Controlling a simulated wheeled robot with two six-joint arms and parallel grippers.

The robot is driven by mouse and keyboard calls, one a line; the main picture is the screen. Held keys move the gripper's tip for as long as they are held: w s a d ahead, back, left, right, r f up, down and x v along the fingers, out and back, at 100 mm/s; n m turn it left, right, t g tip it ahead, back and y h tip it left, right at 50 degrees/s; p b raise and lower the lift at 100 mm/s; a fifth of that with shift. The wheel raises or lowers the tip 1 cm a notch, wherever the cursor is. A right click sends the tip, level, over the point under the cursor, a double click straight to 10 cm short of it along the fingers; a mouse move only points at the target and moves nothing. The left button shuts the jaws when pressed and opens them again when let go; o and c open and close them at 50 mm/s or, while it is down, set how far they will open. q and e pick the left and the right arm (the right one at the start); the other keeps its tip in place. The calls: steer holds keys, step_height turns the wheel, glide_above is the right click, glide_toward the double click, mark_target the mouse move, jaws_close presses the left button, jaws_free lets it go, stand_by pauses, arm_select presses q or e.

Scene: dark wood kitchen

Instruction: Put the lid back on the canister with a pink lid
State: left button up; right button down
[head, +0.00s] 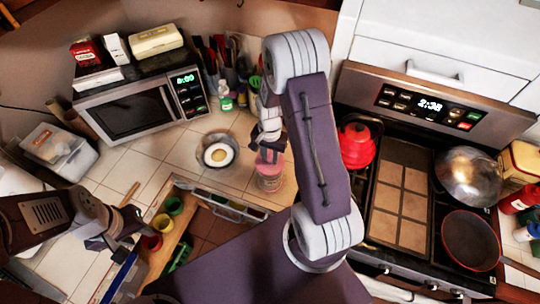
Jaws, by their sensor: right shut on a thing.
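A clear canister (268,183) stands on the tiled counter near its front edge, in the middle of the head view. A pink lid (270,163) shows at its top, and I cannot tell whether it is seated or just above the rim. My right gripper (269,150) reaches down from above and is shut on the pink lid; its fingertips are small and partly dark. My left gripper (122,232) is over the counter's front edge at the left, apart from the canister, and its jaw opening is unclear.
A bowl (217,150) sits just left of the canister. A microwave (140,105) and utensil holders stand behind. An open drawer (215,203) lies below the counter front. The stove with a red kettle (356,146) is to the right. Several colored cups are near my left gripper.

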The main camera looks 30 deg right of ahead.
stand_by(0.4)
steer(key=c, duration=0.6)
jaws_free()
steer(key=shift+r+p, duration=3.1)
steer(key=shift+r, duration=0.4)
jaws_close()
steer(key=shift+f, duration=0.15)
steer(key=shift+f+b, duration=2.65)
steer(key=shift+f, duration=0.55)
